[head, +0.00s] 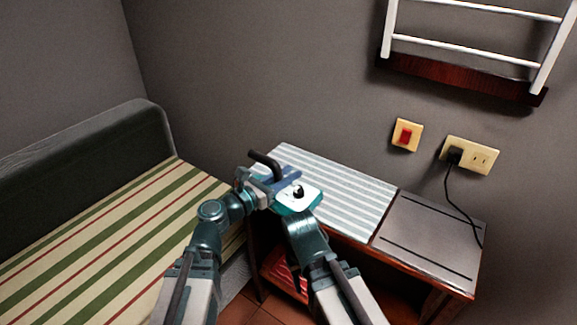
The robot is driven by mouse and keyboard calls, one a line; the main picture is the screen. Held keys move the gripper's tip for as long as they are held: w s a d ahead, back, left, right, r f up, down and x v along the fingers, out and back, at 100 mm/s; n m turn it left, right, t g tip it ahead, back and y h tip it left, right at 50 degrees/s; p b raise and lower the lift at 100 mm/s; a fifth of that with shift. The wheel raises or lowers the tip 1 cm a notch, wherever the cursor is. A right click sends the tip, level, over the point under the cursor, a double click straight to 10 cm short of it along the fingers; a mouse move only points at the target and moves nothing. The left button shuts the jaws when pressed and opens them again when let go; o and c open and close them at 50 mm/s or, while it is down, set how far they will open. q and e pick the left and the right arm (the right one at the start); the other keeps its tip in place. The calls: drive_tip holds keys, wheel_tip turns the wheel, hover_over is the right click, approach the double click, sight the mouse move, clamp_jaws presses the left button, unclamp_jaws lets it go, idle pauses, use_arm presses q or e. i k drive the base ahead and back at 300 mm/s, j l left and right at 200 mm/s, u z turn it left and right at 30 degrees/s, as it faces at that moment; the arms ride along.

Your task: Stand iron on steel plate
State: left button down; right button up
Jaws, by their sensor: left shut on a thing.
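The iron (264,160) is at the left end of the small table, where its dark handle sticks up above my left gripper (262,181). My left gripper is shut on the iron. The jaws and my wrist cover much of the iron, so I cannot tell whether it touches the striped pad. The steel plate (432,238) is a flat grey panel with two dark lines on the table's right end, and it is bare. My right arm reaches up beside the left one. Its wrist end (298,197) shows, but its fingers cannot be made out.
A striped pad (345,192) covers the table's left part. A black cord runs from the wall socket (470,155) down to the plate's right edge. A red switch (405,136) and white rack (465,52) are on the wall. A striped bed (110,235) stands left.

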sight(433, 233)
drive_tip(key=k+l, duration=0.15)
drive_tip(key=l, duration=0.2)
drive_tip(key=k+l, duration=0.2)
drive_tip(key=l, duration=0.15)
drive_tip(key=k+l, duration=0.15)
drive_tip(key=l, duration=0.2)
drive_tip(key=k+l, duration=0.15)
drive_tip(key=l, duration=0.75)
